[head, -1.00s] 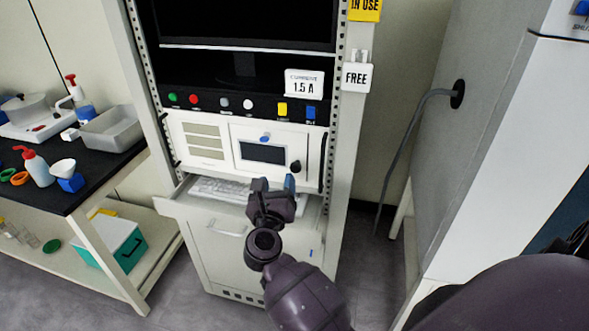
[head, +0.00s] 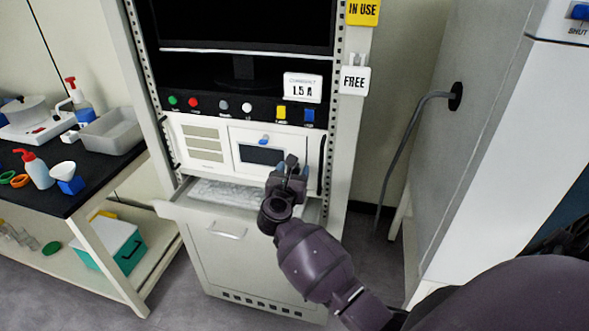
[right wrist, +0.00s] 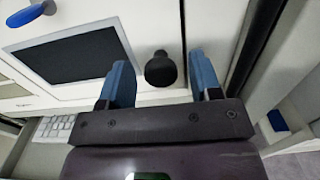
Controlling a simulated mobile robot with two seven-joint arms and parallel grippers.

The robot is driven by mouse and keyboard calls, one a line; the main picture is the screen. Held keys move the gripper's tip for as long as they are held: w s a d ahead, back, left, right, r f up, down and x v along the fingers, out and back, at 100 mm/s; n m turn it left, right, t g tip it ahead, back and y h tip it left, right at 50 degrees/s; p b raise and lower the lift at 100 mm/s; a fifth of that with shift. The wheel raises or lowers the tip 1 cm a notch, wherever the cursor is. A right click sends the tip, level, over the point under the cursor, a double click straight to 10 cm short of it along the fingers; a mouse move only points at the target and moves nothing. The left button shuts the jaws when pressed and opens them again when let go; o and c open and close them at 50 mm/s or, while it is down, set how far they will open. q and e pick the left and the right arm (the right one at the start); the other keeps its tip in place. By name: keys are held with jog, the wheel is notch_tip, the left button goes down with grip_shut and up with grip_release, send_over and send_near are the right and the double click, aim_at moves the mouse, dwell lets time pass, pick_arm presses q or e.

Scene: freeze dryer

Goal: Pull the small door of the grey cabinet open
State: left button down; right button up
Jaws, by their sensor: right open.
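The small door (head: 292,142) is a white panel in the grey cabinet (head: 345,135), with a dark window (head: 260,155) and a blue oval piece (head: 264,140). It looks closed. My right gripper (head: 288,166) is in front of its lower right part and hides the black knob there in the head view. In the right wrist view, the black knob (right wrist: 161,70) shows between the two blue fingers of my open right gripper (right wrist: 160,62). I cannot tell whether the fingertips reach as deep as the knob. My left gripper is not in view.
Below the door, a pulled-out drawer (head: 180,211) holds a keyboard (head: 225,193). A row of coloured buttons (head: 222,104) is above it. A bench (head: 100,186) with bottles stands at the left, and a large grey machine (head: 440,160) at the right.

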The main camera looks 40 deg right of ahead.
jog(key=shift+w+d, duration=0.35)
jog(key=shift+d, duration=0.1)
jog(key=c, duration=0.8)
grip_shut()
jog(key=shift+a, duration=0.1)
